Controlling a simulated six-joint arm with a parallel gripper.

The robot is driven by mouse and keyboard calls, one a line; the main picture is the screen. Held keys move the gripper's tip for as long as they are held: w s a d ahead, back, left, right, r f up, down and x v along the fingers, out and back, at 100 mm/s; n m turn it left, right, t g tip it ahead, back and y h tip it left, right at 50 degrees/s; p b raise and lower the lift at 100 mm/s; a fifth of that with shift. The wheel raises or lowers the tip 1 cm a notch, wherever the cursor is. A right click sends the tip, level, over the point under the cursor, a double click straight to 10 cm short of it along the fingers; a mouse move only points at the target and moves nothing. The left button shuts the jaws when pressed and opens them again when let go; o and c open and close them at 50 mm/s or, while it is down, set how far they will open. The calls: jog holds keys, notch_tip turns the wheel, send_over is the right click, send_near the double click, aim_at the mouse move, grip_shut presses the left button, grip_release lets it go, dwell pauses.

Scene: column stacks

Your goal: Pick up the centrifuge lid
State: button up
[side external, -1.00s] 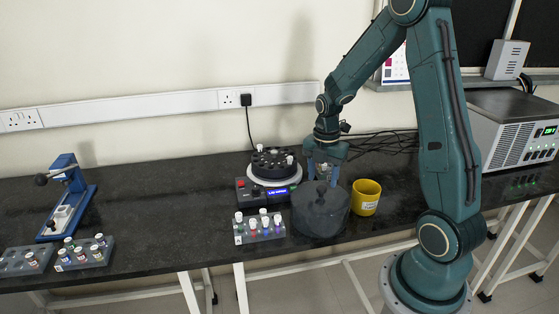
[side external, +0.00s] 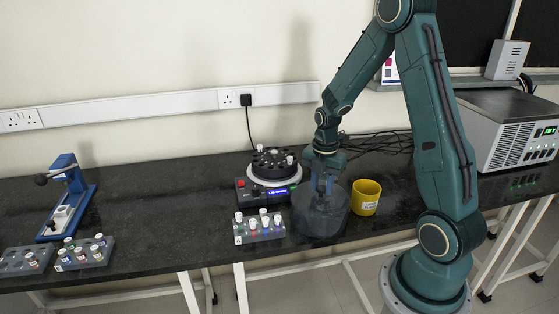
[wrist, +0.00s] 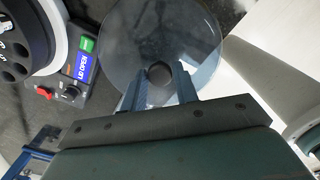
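The centrifuge lid (side external: 322,222) is a dark, see-through round cover with a knob on top. It stands on the black bench, right of the front tube rack, in the side view. The wrist view shows it from above as a clear disc (wrist: 125,40) with a dark central knob (wrist: 159,73). My gripper (side external: 324,192) points down at the lid's top. In the wrist view its two blue fingers (wrist: 159,78) lie on either side of the knob, with a small gap seeming to remain. Contact with the knob cannot be made out.
The centrifuge (side external: 270,188), its rotor uncovered, stands behind and left of the lid. A rack of capped tubes (side external: 260,229) is close on the left, a yellow mug (side external: 366,198) close on the right. A blue press (side external: 69,199) and more racks stand far left. Bench between is clear.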

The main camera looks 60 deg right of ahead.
grip_shut()
jog(key=shift+r, duration=0.2)
notch_tip(320, 180, up, 20)
jog(key=shift+f, duration=0.15)
dwell(0.5)
jog(key=shift+w, duration=0.15)
dwell(0.4)
